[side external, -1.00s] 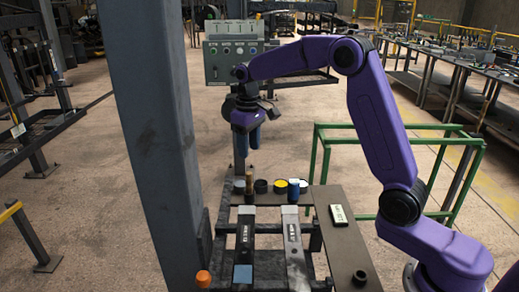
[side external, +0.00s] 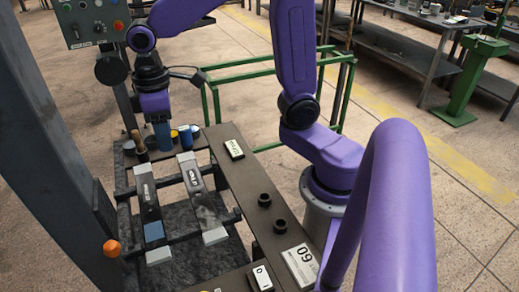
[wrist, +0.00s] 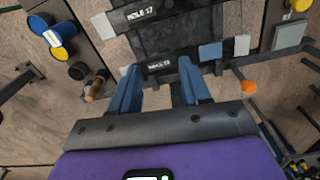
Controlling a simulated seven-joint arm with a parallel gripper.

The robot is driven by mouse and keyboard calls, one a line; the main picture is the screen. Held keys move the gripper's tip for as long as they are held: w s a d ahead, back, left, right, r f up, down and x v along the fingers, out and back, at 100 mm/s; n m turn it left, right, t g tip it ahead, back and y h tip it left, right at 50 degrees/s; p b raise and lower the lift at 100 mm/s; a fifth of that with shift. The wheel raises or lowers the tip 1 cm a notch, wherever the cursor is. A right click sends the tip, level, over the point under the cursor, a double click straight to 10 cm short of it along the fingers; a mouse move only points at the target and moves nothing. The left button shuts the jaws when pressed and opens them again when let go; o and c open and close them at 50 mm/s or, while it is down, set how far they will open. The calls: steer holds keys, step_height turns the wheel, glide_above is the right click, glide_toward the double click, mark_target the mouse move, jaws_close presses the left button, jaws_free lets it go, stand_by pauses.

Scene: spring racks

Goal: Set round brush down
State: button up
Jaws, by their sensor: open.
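What looks like the round brush, with a brown wooden handle and a dark lower end, stands roughly upright at the left end of the row of pots in the side view (side external: 137,138). In the wrist view the brush (wrist: 97,85) lies left of my fingers, clear of them. My gripper (side external: 161,134) points down with its two blue fingers, near the row of pots. In the wrist view my gripper (wrist: 157,82) is open, with nothing between the fingers. Whether the brush touches its support is too small to tell.
A yellow-topped pot (wrist: 60,46), a blue-and-white cylinder (wrist: 44,27) and black cups stand near the brush. Two labelled bars (side external: 203,200) lie across the rack, the left one with a blue block (side external: 153,232). An orange knob (side external: 111,247) sticks up at the lower left.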

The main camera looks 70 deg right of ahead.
steer(key=s+d+f+n, duration=0.1)
steer(key=s+d+n, duration=0.1)
steer(key=s, duration=0.7)
steer(key=s+d+f+n, duration=0.2)
steer(key=s+d, duration=0.1)
steer(key=s, duration=0.7)
steer(key=shift+s+f+n, duration=0.2)
steer(key=shift+s+n, duration=0.1)
steer(key=shift+n, duration=0.1)
